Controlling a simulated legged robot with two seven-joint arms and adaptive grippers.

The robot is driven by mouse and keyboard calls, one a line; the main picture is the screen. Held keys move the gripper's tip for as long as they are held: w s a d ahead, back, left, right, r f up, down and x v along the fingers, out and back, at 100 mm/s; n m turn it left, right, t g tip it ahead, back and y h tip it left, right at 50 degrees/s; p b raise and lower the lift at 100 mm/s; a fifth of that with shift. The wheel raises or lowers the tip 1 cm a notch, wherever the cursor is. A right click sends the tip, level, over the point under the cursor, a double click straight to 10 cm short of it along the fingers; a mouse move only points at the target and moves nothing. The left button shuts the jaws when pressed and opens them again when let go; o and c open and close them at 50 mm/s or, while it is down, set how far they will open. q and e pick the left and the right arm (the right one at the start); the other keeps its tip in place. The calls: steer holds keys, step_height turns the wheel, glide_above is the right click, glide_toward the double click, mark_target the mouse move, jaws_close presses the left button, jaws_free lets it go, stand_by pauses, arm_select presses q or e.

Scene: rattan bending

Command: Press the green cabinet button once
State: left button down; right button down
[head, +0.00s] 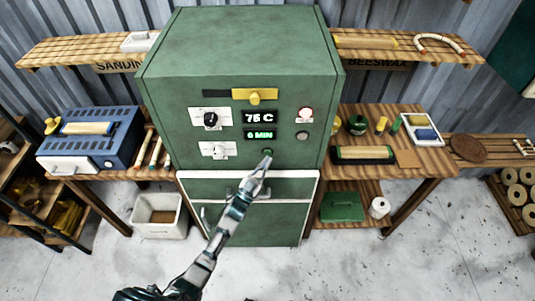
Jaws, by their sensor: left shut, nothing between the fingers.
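The green cabinet (235,60) stands in the middle of the head view, with a control panel on its front. The green button (267,152) is a small dark round piece low on the panel, below the "0 MIN" display (259,134). My left gripper (266,157) is shut and empty, its tip pointing up at the button. The tip overlaps the button's lower edge in the picture; I cannot tell whether they touch. My right gripper is not in view.
White-edged doors (290,186) lie below. Wooden benches flank the cabinet, holding a blue machine (92,140) and tools.

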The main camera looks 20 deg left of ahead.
arm_select(q)
steer(key=shift+w, duration=0.15)
steer(key=shift+w+a+r, duration=0.1)
steer(key=shift+w, duration=0.15)
steer(key=shift+w+a+b, duration=0.15)
steer(key=shift+w+b, duration=0.25)
stand_by(0.8)
steer(key=shift+s, duration=0.1)
steer(key=shift+s+d+p, duration=0.25)
steer(key=shift+s+p, duration=0.25)
steer(key=shift+s, duration=0.25)
